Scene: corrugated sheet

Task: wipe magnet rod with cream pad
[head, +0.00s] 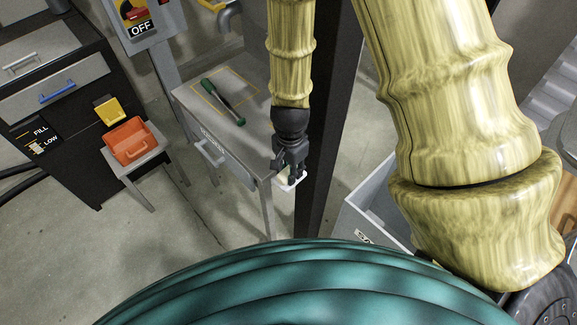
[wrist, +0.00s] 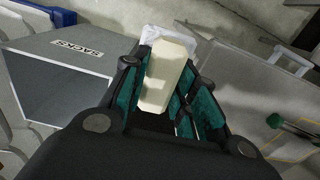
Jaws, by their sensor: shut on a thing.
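My gripper (head: 291,168) is shut on the cream pad (wrist: 167,76), a pale block held between the teal-lined fingers in the wrist view. The gripper points down at the right edge of the grey table (head: 190,97), by a small white holder (head: 297,181). The white holder also shows just beyond the pad in the wrist view (wrist: 180,39); I cannot tell whether they touch.
A dark post (head: 326,110) stands close to the right of my gripper. A grey bin (head: 372,207) is further right. An orange bin (head: 130,140) sits on a stand at left, below a yellow box (head: 108,108). The table has a front handle (head: 210,153).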

